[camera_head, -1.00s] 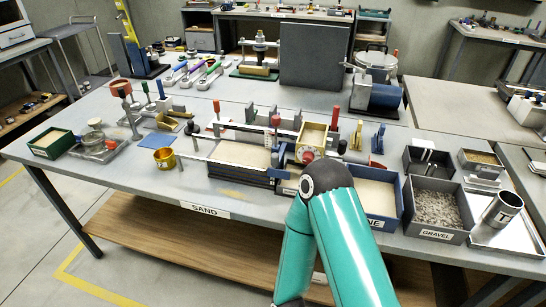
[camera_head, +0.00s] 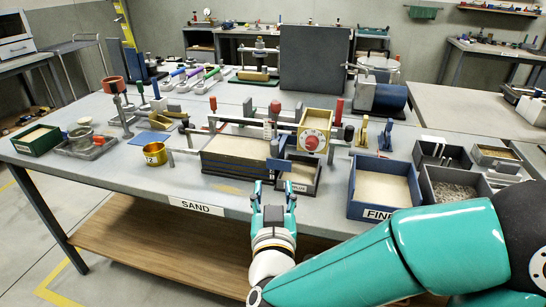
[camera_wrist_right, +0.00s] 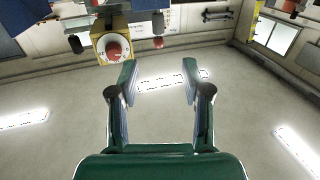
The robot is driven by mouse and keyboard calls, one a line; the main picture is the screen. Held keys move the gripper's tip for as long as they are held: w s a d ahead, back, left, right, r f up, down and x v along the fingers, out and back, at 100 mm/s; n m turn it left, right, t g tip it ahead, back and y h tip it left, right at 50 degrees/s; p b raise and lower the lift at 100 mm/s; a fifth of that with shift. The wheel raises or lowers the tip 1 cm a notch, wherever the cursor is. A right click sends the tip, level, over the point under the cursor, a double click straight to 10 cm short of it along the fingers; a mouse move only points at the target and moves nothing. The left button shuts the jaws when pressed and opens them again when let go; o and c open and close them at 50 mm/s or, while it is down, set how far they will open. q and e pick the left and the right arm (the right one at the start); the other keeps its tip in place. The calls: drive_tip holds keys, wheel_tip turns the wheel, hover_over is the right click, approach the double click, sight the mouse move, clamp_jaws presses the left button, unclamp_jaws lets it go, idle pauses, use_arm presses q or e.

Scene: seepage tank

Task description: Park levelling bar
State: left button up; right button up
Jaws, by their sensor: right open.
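A long grey bar (camera_head: 240,121) with upright red-handled posts near its ends lies across the sand tank (camera_head: 235,160); I take it for the levelling bar, but cannot be sure. A yellow box with a red knob (camera_head: 313,140) stands at its right end and shows in the right wrist view (camera_wrist_right: 113,47). My right gripper (camera_head: 272,188) is open and empty in front of the table's front edge, below the tank, fingers pointing up and away. Its two fingers also show apart in the right wrist view (camera_wrist_right: 159,70). My left gripper is not in view.
A blue-walled FINE bin (camera_head: 360,200) and a gravel bin (camera_head: 428,188) stand right of the tank. A yellow cup (camera_head: 156,154) stands to its left. A wooden shelf (camera_head: 160,245) runs under the table.

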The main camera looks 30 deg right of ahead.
drive_tip(key=p, duration=0.8)
approach(275, 149)
drive_tip(key=p+x, duration=0.1)
drive_tip(key=x, duration=1)
drive_tip(key=shift+w+p, duration=0.1)
drive_tip(key=shift+p, duration=0.3)
